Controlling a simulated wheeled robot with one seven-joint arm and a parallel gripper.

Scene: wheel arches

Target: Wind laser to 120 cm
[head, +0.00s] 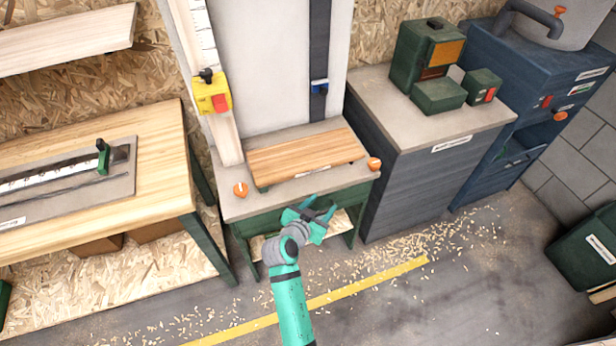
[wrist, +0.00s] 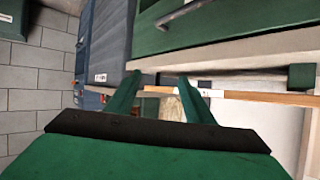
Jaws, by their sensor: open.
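A yellow box with a red front and a black knob on top (head: 212,95) sits on a pale upright scale (head: 201,35). A small blue slider (head: 319,87) sits on a dark upright rail (head: 319,40). I cannot tell which of these is the laser, and the scale figures are too small to read. Orange knobs sit at the left (head: 240,190) and right (head: 374,163) of the bench below. My gripper (head: 320,207) is open and empty in front of the bench's front edge, below the board. In the wrist view its two fingers (wrist: 158,88) stand apart with nothing between them.
A wooden board (head: 305,158) lies on the bench. A wooden table (head: 160,150) with a ruler stop (head: 103,156) stands left. A grey cabinet (head: 410,160) with a green machine (head: 425,60) stands right. The floor (head: 400,300) in front is clear except for shavings.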

